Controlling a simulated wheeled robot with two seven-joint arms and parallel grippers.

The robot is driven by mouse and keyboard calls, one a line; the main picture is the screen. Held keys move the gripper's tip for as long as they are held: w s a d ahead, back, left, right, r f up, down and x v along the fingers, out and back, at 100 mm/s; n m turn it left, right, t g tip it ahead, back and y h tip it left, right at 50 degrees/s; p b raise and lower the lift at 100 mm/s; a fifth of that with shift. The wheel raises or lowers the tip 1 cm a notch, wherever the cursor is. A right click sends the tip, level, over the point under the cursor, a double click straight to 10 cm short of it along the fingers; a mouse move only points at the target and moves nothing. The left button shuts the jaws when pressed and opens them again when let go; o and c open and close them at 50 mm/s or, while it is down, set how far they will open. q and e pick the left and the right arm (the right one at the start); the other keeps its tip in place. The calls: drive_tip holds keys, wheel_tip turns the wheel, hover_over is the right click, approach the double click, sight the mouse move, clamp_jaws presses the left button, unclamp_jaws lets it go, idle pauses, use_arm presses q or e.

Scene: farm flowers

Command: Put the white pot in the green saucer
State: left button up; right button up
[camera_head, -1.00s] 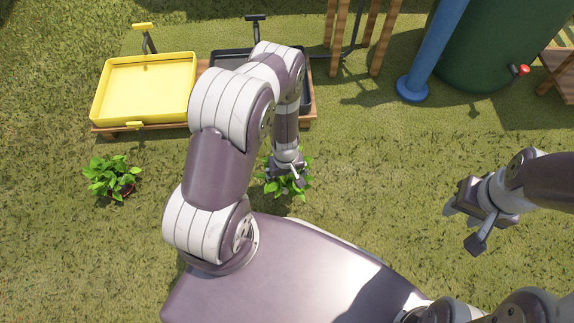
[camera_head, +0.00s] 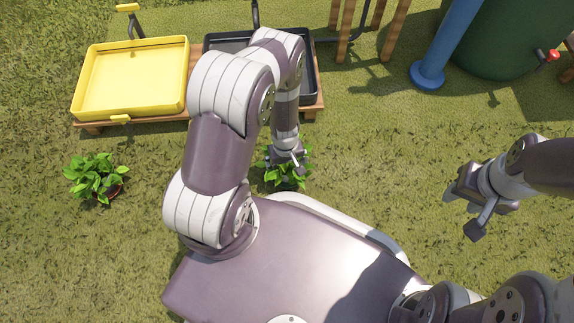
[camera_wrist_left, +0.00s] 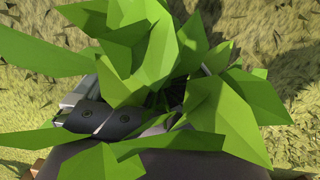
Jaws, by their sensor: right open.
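A leafy green plant (camera_head: 290,178) stands on the grass below my left gripper (camera_head: 287,160). Its leaves hide its pot in the head view. In the left wrist view, leaves (camera_wrist_left: 215,105) cover most of my left gripper's fingers, so its hold on anything is not clear. A second leafy plant (camera_head: 95,180) stands at the left, with a dark reddish pot edge under its leaves. I cannot make out a white pot or a green saucer. My right gripper (camera_head: 460,212) is open and empty over the grass at the right.
A yellow tray (camera_head: 130,78) and a black tray (camera_head: 312,85) sit on a low wooden stand at the back. A blue post (camera_head: 445,45) and a dark green barrel (camera_head: 500,35) stand at the back right. Grass between the plants and my right arm is clear.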

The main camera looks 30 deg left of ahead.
use_arm(q)
drive_tip(key=w+r+m+p, duration=0.15)
drive_tip(key=r+p, duration=0.25)
drive_tip(key=r, duration=0.7)
drive_tip(key=w+r+m+p, duration=0.1)
drive_tip(key=w+r+p, duration=0.25)
drive_tip(key=r, duration=0.85)
drive_tip(key=s+d+r+m+t+y, duration=0.1)
drive_tip(key=s+r+m, duration=0.3)
drive_tip(key=r, duration=0.6)
drive_tip(key=s+d+r+m+t, duration=0.15)
drive_tip(key=s+r, duration=0.35)
drive_tip(key=r, duration=0.5)
wheel_tip(320, 180, up, 50)
drive_tip(key=p, duration=5.1)
drive_tip(key=shift+s+r+m, duration=0.15)
drive_tip(key=shift+r+m, duration=0.1)
drive_tip(key=shift+m, duration=0.15)
drive_tip(key=shift+a, duration=0.1)
